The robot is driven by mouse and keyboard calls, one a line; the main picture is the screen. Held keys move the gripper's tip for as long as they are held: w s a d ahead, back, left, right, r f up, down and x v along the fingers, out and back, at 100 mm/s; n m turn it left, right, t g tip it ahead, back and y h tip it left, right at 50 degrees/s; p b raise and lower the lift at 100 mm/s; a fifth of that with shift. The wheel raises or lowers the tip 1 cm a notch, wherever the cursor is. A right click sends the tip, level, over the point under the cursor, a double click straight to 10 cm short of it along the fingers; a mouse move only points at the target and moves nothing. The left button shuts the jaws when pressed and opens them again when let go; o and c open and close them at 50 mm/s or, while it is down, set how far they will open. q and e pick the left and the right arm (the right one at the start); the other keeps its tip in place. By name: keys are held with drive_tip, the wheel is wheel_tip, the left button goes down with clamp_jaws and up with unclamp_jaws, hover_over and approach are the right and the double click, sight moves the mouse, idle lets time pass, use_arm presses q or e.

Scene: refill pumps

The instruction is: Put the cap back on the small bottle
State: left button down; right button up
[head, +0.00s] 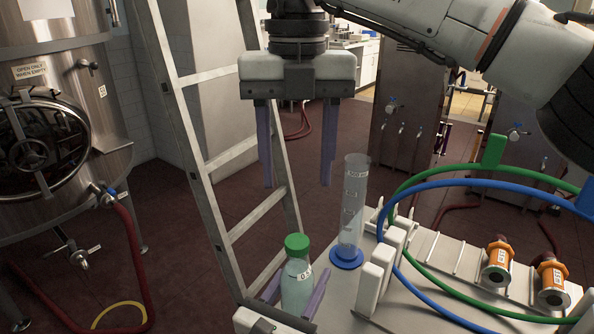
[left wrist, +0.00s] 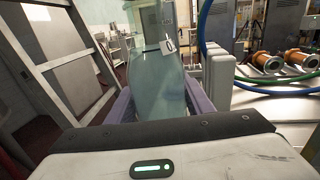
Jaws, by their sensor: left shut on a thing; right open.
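The small bottle (head: 297,287) is clear, with pale contents and a white label, and stands upright at the front edge of the bench. The green cap (head: 297,244) sits on top of its neck and looks level; whether it is fully seated I cannot tell. My left gripper (head: 295,290) is shut on the bottle's body, one purple finger on each side. The left wrist view shows the bottle (left wrist: 158,85) between the fingers, its top out of frame. My right gripper (head: 297,184) is open and empty, pointing down above the cap, clear of it.
A clear measuring cylinder (head: 353,205) on a blue base stands just right of the bottle. White upright blocks (head: 376,275), green and blue hoses (head: 420,185) and orange couplings (head: 497,262) occupy the bench (head: 423,301) to the right. A ladder (head: 195,140) stands behind at left.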

sight(289, 303)
use_arm(q)
drive_tip(key=c, duration=0.8)
unclamp_jaws()
drive_tip(key=b+v, duration=0.1)
drive_tip(key=v, duration=0.8)
drive_tip(key=shift+s+a, duration=0.3)
drive_tip(key=shift+s, duration=0.3)
